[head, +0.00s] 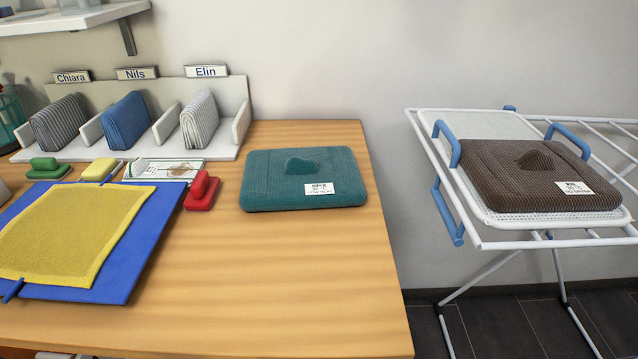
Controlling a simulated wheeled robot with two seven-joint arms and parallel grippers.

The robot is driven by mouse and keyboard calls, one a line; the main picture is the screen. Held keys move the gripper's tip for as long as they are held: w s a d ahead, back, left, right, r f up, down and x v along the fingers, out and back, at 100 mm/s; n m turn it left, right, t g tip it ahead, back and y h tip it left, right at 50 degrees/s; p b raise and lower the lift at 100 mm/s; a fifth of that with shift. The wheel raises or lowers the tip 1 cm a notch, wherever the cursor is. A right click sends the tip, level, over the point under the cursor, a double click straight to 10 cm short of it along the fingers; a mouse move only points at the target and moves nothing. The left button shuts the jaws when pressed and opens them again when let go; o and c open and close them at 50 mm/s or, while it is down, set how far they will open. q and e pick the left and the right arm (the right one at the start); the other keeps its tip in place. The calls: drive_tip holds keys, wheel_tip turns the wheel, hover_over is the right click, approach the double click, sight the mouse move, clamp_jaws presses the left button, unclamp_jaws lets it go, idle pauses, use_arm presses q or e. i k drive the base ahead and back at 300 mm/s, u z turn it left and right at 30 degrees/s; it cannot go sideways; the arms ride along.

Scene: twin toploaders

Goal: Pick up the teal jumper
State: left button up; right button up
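The teal jumper (270,193) lies folded flat on the right part of the wooden table. It has a raised lump in its middle and a white label (321,188) with dark print at its front right corner. Nothing covers it. Neither of my grippers shows in the head view.
A yellow cloth (70,235) lies on a blue board (140,235) at left. A red block (202,190) stands left of the jumper. Behind is a white rack (240,125) with folded cloths. A brown jumper (530,180) lies on a drying rack at right. The table front (280,290) is clear.

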sight(313, 177)
drive_tip(key=k, duration=0.5)
drive_tip(key=z, duration=2.75)
drive_tip(key=k, duration=1.6)
drive_tip(key=u, duration=2.5)
